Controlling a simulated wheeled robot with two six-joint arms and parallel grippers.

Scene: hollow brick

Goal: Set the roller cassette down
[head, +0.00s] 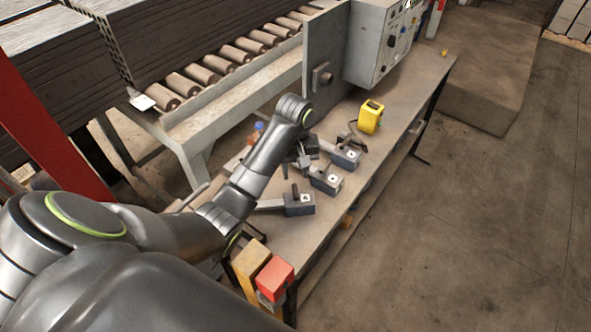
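My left arm reaches in from the left, and its wrist bends down over the workbench (385,140). The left gripper (304,156) is low among small dark parts on the bench; its fingers are too small and overlapped to tell whether they hold anything. Several grey-blue blocks with grey bars stand in a row there: a near block (299,205), a middle block (325,181) and a far block (346,158). I cannot tell which part is the roller cassette; it may be partly hidden at the gripper. My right gripper is out of view.
A yellow device (370,116) stands beyond the blocks. A grey control box (375,45) and upright plate are at the bench's back. A roller conveyor (215,65) runs behind, left. A red block (275,279) is at the near end. The bench's right part is clear.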

